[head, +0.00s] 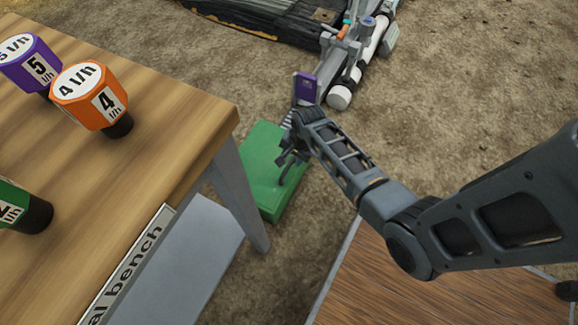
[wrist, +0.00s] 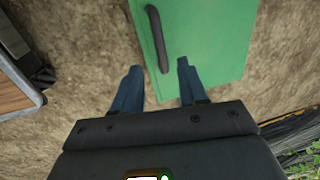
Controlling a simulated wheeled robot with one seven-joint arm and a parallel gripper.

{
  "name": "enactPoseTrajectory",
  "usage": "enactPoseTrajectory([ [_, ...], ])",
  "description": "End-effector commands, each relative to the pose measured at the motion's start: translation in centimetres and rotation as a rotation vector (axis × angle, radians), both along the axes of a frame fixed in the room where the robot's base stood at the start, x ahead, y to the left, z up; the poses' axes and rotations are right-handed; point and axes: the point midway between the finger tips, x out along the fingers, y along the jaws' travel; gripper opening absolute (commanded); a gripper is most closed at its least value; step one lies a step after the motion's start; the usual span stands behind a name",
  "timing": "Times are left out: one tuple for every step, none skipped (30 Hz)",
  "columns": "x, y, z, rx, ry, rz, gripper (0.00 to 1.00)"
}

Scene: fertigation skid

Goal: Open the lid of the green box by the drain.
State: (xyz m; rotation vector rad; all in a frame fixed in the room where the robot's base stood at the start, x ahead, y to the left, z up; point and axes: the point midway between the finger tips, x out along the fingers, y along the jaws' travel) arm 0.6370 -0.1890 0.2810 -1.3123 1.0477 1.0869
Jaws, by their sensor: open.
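The green box (head: 261,178) stands on the soil beyond the bench leg in the head view, and its lid looks shut. In the wrist view its green top (wrist: 214,40) fills the upper middle and right. A dark bar handle (wrist: 157,38) runs along the lid near its left edge. My gripper (head: 287,165) reaches down over the box. In the wrist view the two fingers of my gripper (wrist: 160,70) are apart, with the near end of the handle between their tips. I cannot tell whether they touch it. Nothing is held.
A wooden bench (head: 150,85) with purple, orange and green emitter-like pieces stands at left, its leg (head: 238,195) close to the box. A grey and white pipe assembly (head: 352,50) lies behind the box. A brown wooden surface (head: 400,280) is at lower right. Bare soil lies at right.

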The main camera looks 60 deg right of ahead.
Motion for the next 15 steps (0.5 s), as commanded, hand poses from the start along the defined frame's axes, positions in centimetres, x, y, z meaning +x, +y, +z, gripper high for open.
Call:
enactPoseTrajectory([
  [0.1,0.0,-0.8,0.001,0.001,-0.001,0.42],
  [0.2,0.0,-1.2,0.001,0.001,0.0,0.42],
  [0.3,0.0,-1.8,0.0,0.0,0.0,0.42],
  [0.3,0.0,-2.3,0.001,0.001,0.0,0.42],
  [0.4,0.0,-2.8,0.001,0.001,0.0,0.42],
  [0.6,0.0,-3.5,0.0,0.001,0.001,0.42],
  [0.7,0.0,-3.9,0.0,0.0,0.001,0.42],
  [0.8,0.0,-4.4,0.0,0.0,0.001,0.42],
  [0.9,0.0,-4.9,0.0,0.0,0.002,0.42],
  [1.0,0.0,-5.3,0.0,-0.001,0.002,0.42],
  [1.1,0.1,-5.7,-0.001,-0.001,0.002,0.42],
  [1.1,0.1,-6.1,-0.001,0.0,0.003,0.42],
  [1.2,0.1,-6.3,-0.001,-0.001,0.003,0.42],
  [1.3,0.1,-6.6,-0.001,-0.001,0.003,0.42],
  [1.3,0.1,-6.8,-0.002,-0.001,0.003,0.42],
])
